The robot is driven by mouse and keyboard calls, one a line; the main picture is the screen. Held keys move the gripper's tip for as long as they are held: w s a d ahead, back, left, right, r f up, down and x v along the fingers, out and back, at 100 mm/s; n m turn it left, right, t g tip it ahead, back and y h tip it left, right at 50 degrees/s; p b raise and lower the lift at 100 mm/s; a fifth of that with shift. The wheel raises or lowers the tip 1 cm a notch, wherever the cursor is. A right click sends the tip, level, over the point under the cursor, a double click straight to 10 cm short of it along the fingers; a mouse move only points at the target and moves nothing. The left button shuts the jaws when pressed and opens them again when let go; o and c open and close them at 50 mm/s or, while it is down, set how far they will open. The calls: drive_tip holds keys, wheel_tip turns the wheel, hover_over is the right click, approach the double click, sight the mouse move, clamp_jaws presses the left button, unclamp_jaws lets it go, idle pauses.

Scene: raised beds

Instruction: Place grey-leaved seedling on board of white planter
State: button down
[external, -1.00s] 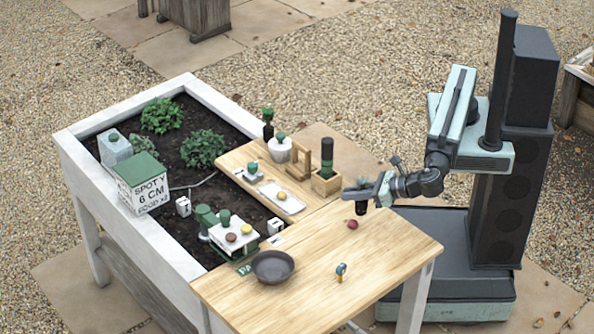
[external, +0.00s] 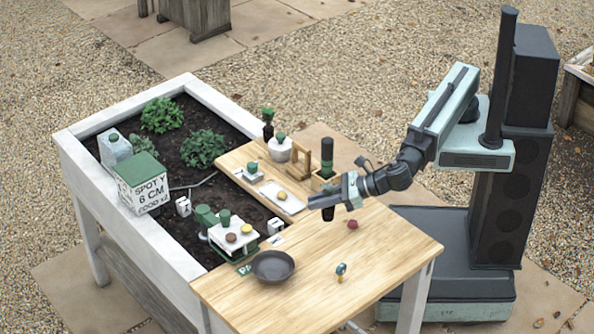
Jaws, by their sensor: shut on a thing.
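My gripper (external: 322,201) is above the wooden work surface, shut on a small dark pot (external: 328,214), which I take to be the grey-leaved seedling's. Its leaves are hidden or too small to make out. The pot hangs roughly upright; whether it touches the wood below is hard to tell. The white planter (external: 160,255) stands at the left, filled with dark soil. A narrow wooden board (external: 235,160) spans its right part at the back, holding several items. A larger wooden board (external: 385,250) extends to the front right.
A dark round bowl (external: 272,267), a red round thing (external: 352,225) and a small teal-topped item (external: 341,271) sit on the larger board. The larger board's right is clear.

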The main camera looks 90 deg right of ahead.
drive_tip(key=w+d+r+m+h+p, duration=0.2)
drive_tip(key=w+d, duration=0.9)
drive_tip(key=w, duration=0.1)
drive_tip(key=w+d+r+m+h+p, duration=0.1)
drive_tip(key=w+d+r+m+h, duration=0.1)
drive_tip(key=w+d, duration=0.95)
drive_tip(key=w+d+m+g+h+p, duration=0.1)
drive_tip(key=w+d, duration=0.1)
drive_tip(key=d, duration=0.6)
drive_tip(key=w+d+m+h, duration=0.1)
drive_tip(key=w+d, duration=0.2)
drive_tip(key=d, duration=0.5)
drive_tip(key=shift+h, duration=0.3)
drive_tip(key=f+b, duration=1)
drive_tip(key=shift+s+a, duration=0.1)
drive_tip(key=shift+s, duration=0.1)
drive_tip(key=shift+r, duration=0.3)
drive_tip(key=shift+f, duration=0.25)
drive_tip(key=c, duration=1.4)
unclamp_jaws()
drive_tip(key=shift+r, duration=0.1)
drive_tip(key=shift+r, duration=0.1)
